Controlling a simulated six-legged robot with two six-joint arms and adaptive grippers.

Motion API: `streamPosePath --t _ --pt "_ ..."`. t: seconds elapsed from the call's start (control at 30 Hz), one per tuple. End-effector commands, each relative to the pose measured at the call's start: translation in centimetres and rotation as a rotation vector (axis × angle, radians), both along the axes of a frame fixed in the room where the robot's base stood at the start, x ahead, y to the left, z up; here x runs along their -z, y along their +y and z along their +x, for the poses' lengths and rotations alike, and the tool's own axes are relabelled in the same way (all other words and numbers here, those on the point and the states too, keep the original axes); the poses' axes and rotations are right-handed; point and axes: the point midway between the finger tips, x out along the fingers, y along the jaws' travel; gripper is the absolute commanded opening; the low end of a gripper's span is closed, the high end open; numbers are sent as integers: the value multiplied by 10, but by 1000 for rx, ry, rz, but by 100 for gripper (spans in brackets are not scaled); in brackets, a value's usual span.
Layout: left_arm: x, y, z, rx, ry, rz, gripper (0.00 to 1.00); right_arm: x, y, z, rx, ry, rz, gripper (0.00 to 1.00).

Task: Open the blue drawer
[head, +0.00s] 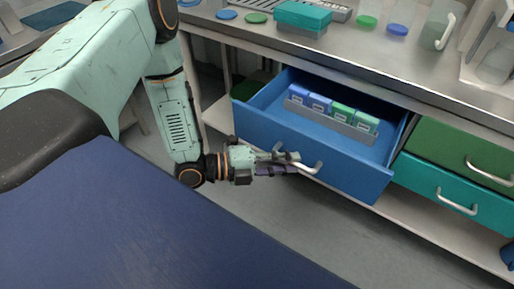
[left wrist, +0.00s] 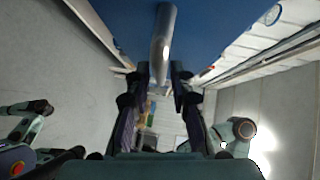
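The blue drawer (head: 330,170) is pulled well out from under the metal bench in the head view. Its inside shows, with a grey rack (head: 335,125) holding blue and green boxes. My left gripper (head: 291,163) is at the silver bar handle (head: 312,168) on the drawer front. In the left wrist view the handle (left wrist: 163,40) runs between the two fingers (left wrist: 160,75), which sit close on both sides of it and look shut on it. The drawer front (left wrist: 210,25) fills the top of that view.
Right of the blue drawer are a shut green drawer (head: 455,155) and a shut teal drawer (head: 450,194). On the bench (head: 340,50) stand a teal box (head: 303,17), coloured discs and a clear jug (head: 437,25). The floor (head: 270,220) before the drawer is clear.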

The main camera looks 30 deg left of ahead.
Motion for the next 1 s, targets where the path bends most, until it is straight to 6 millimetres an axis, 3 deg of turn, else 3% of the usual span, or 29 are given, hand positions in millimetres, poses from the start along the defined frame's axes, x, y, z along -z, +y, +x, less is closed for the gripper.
streamPosePath --t 0.4,1.0 --pt "-7 35 -30 -7 1 -2 22 0 0 0 0 0 0 40" --pt "-14 68 -61 -4 1 -6 22 0 0 0 0 0 0 40"
